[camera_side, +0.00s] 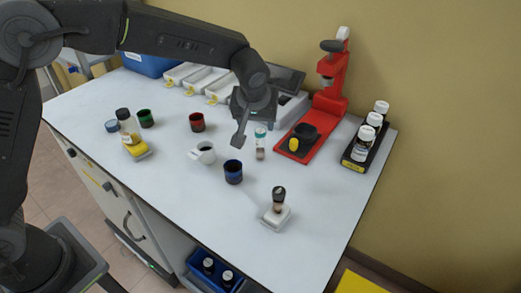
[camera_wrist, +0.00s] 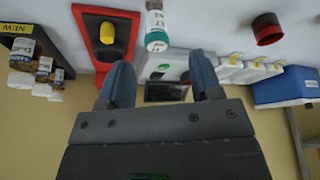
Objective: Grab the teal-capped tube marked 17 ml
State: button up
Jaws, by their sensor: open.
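The teal-capped tube (camera_side: 260,146) stands upright on the white table in the side view, just left of the red press base. In the wrist view the tube (camera_wrist: 157,25) shows at the top centre, its teal cap towards me and dark marking on its pale body, too small to read surely. My gripper (camera_side: 240,138) is close to the left of the tube in the side view, near the height of its cap. In the wrist view my gripper (camera_wrist: 160,72) has its two fingers wide apart with nothing between them; the tube lies beyond the fingertips.
A dark-topped bottle sits on a white block (camera_side: 276,217) in front. A bottle rack (camera_side: 354,160) is at right.

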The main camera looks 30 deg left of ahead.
aim_at(260, 134)
jog(key=x, duration=0.8)
jog(key=shift+d+f, duration=0.25)
jog(key=shift+f, duration=0.05)
jog(key=c, duration=0.9)
